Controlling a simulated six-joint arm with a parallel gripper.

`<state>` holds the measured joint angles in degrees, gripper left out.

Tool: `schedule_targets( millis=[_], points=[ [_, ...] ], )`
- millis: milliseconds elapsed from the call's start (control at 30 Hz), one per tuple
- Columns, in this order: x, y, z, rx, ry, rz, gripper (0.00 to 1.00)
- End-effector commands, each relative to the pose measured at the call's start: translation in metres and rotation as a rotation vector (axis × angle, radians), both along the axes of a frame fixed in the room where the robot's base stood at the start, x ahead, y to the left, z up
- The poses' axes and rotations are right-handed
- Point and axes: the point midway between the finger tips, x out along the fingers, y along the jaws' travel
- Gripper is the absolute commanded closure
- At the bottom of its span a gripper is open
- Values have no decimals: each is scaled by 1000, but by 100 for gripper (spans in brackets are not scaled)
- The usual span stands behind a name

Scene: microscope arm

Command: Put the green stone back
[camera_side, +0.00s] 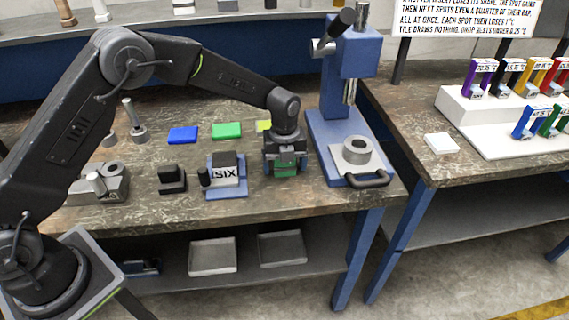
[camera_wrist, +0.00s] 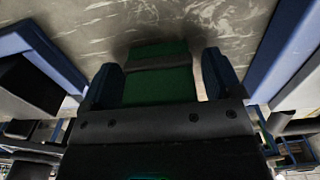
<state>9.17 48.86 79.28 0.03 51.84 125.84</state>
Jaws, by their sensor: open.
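A green stone (camera_wrist: 157,85) with a dark band across it lies between the two blue-tipped fingers of my gripper (camera_wrist: 160,82) in the wrist view. My gripper is open, with a narrow gap showing between the stone and the right finger. In the side view my gripper (camera_side: 285,160) is low over the bench's front, left of the blue press. Green of the stone (camera_side: 286,170) shows under and between the fingers. Its underside is hidden. A flat green tile (camera_side: 227,130) lies farther back on the bench.
A blue tile (camera_side: 183,134) and a partly hidden yellow tile (camera_side: 263,126) flank the green tile. A blue-framed block marked SIX (camera_side: 226,174) stands left of my gripper. The blue press (camera_side: 322,130) stands close on the right. Trays (camera_side: 213,257) lie on the shelf below.

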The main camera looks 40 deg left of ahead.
Motion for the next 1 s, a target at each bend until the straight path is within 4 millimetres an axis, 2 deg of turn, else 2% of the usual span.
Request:
schedule_targets(
  millis=[167,400,533,700,1000],
  points=[
    [1,0,26,-1,-5,0,15],
    [1,0,77,-1,-6,0,15],
    [1,0,100,-1,-4,0,15],
    [1,0,117,-1,-2,0,15],
    [-2,1,126,-1,-7,25,15]
  ],
)
